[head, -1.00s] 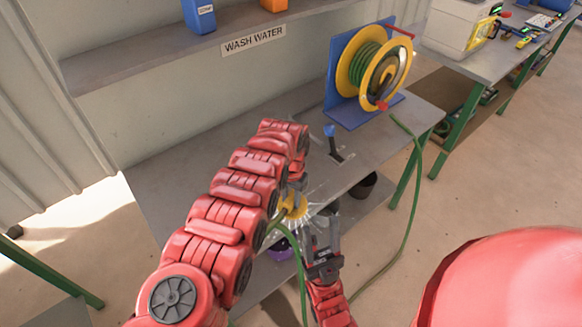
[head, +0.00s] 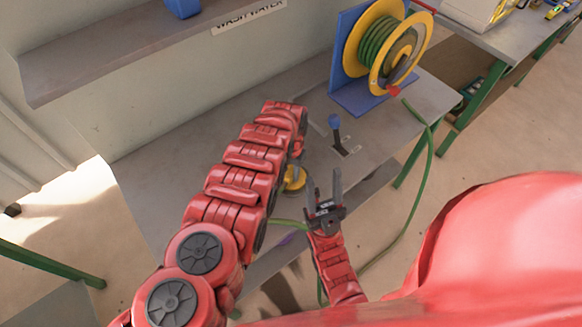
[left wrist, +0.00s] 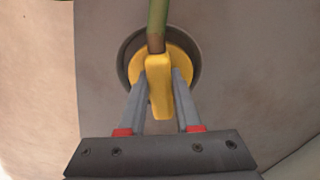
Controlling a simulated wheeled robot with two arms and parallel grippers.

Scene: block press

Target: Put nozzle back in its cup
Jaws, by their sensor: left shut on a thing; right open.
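The yellow nozzle (head: 294,178) is at the bench's front edge, partly hidden by my left arm. In the left wrist view the nozzle (left wrist: 158,85) is clamped between the fingers of my left gripper (left wrist: 160,80), with its green hose (left wrist: 157,22) running off the top. Its round yellow head lies inside the outline of a dark round cup (left wrist: 124,60). I cannot tell how deep it sits. In the head view the left fingers are mostly hidden. My right gripper (head: 325,190) is open and empty, to the right of the nozzle, in front of the bench.
A hose reel (head: 385,45) on a blue stand is at the bench's back right. A blue-knobbed lever (head: 335,130) stands on the bench (head: 180,150) before it. The green hose (head: 428,160) hangs at the right. A shelf (head: 120,45) runs above the bench.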

